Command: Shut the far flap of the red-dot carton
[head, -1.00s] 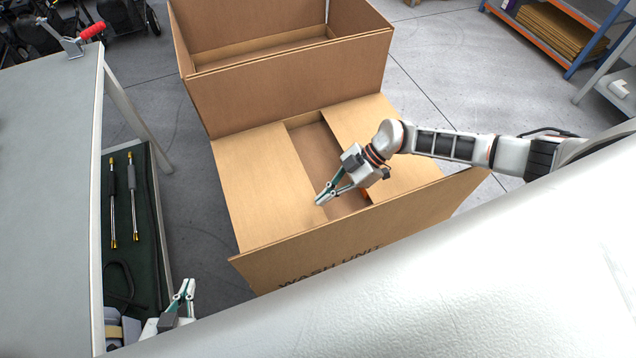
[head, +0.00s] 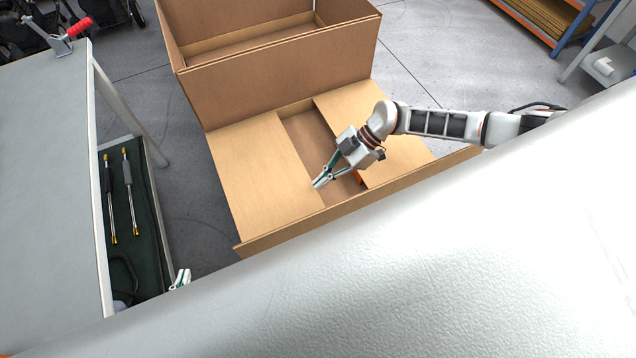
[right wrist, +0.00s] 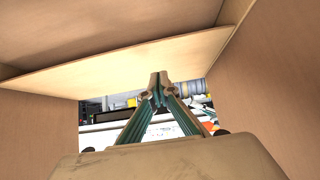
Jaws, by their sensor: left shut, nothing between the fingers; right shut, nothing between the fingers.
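A brown carton (head: 262,180) stands below me in the head view. Its left flap and right flap (head: 360,110) lie folded inward with a gap between them. A near panel (head: 350,205) stands up along the front. At the far side an upright cardboard panel (head: 285,85) rises; I cannot tell whether it is the far flap or a wall of the box behind. No red dot is visible. My right gripper (head: 317,185) is shut and empty over the left flap's inner edge; contact is unclear. It also shows between cardboard panels in the right wrist view (right wrist: 160,88). My left gripper (head: 182,278) is shut, mostly hidden.
A second, open cardboard box (head: 250,38) is at the back. A grey table (head: 45,180) stands at left, with a dark tray of rods (head: 150,235) beside it. A shelf (head: 545,20) is at the far right. My own white body covers the lower right.

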